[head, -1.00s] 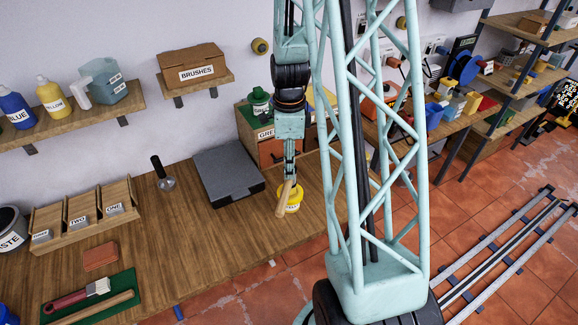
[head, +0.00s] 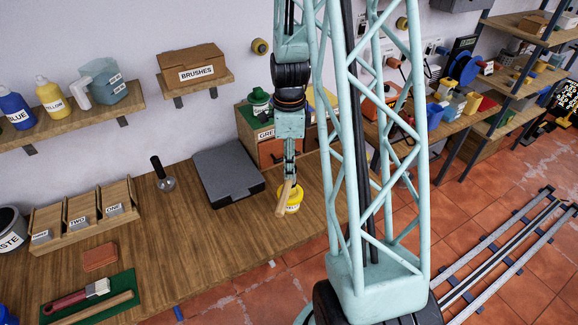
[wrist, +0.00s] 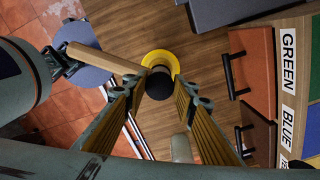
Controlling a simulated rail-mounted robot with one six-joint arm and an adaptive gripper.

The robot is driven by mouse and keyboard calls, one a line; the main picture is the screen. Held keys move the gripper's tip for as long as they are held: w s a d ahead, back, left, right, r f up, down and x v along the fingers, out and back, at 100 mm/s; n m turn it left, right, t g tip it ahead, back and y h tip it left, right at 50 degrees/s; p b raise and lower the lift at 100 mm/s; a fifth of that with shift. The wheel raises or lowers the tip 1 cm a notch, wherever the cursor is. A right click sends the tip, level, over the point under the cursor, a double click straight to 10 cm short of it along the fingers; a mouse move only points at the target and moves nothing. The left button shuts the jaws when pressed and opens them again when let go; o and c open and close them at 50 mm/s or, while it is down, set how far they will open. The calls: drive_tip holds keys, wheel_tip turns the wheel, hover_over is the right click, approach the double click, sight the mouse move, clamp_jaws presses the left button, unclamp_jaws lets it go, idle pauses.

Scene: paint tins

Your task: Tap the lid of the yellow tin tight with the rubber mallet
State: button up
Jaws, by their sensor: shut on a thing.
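My gripper (head: 289,172) points down above the right end of the workbench and is shut on the rubber mallet. In the wrist view the mallet's black head (wrist: 158,84) sits between the fingertips, and its pale wooden handle (wrist: 103,59) sticks out to the upper left. The handle also shows in the head view (head: 284,199), slanting in front of the tin. The yellow tin (head: 294,203) stands upright on the bench, directly under the mallet. Its yellow rim (wrist: 155,56) shows around the black head. The head hides much of the lid; I cannot tell whether they touch or how the lid sits.
A dark grey case (head: 228,178) lies left of the tin. Behind stands a drawer unit (head: 270,146) with a green tin (head: 259,100) on top. Sloped labelled bins (head: 83,215) and a green mat (head: 92,305) with a brush are farther left. The bench between is mostly clear.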

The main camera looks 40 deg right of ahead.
drive_tip(key=shift+f+b, duration=0.6)
drive_tip(key=shift+f, duration=0.1)
idle(1.1)
drive_tip(key=shift+s+f, duration=0.1)
drive_tip(key=shift+f, duration=0.1)
idle(1.6)
drive_tip(key=shift+r, duration=0.15)
drive_tip(key=shift+r+p, duration=0.3)
drive_tip(key=shift+r, duration=0.65)
